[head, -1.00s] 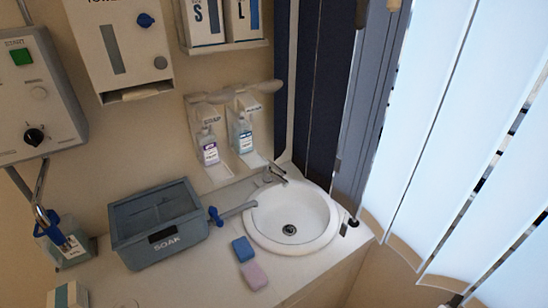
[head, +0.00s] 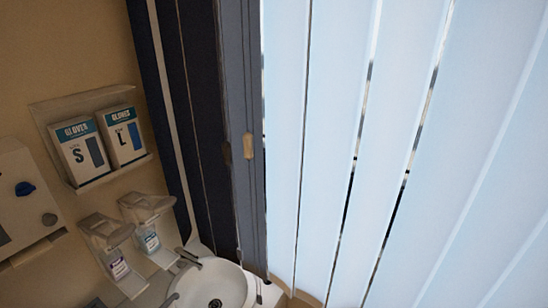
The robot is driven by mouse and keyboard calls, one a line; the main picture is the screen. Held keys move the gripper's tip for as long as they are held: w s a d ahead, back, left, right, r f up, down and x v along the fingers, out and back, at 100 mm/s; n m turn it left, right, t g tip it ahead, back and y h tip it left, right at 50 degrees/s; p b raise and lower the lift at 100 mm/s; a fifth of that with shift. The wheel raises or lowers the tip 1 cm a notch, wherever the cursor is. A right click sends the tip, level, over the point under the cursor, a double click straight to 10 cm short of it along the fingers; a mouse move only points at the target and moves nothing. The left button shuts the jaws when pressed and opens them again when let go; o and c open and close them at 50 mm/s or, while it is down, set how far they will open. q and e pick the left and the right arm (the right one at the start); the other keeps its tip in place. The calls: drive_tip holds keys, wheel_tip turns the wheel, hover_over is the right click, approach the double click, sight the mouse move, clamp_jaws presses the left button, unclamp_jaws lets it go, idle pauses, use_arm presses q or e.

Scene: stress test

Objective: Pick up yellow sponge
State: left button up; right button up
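No yellow sponge shows in the head view now. Neither of my grippers is in view. The counter where sponges could lie is mostly below the picture's lower edge; only the part around the white sink basin (head: 222,284) shows at the bottom.
Two soap dispensers (head: 118,262) (head: 149,240) hang on the wall left of the sink. A rack holds glove boxes (head: 84,154) (head: 124,137). A towel dispenser (head: 25,205) is at the left edge. Large pale vertical blinds (head: 400,150) fill the right side.

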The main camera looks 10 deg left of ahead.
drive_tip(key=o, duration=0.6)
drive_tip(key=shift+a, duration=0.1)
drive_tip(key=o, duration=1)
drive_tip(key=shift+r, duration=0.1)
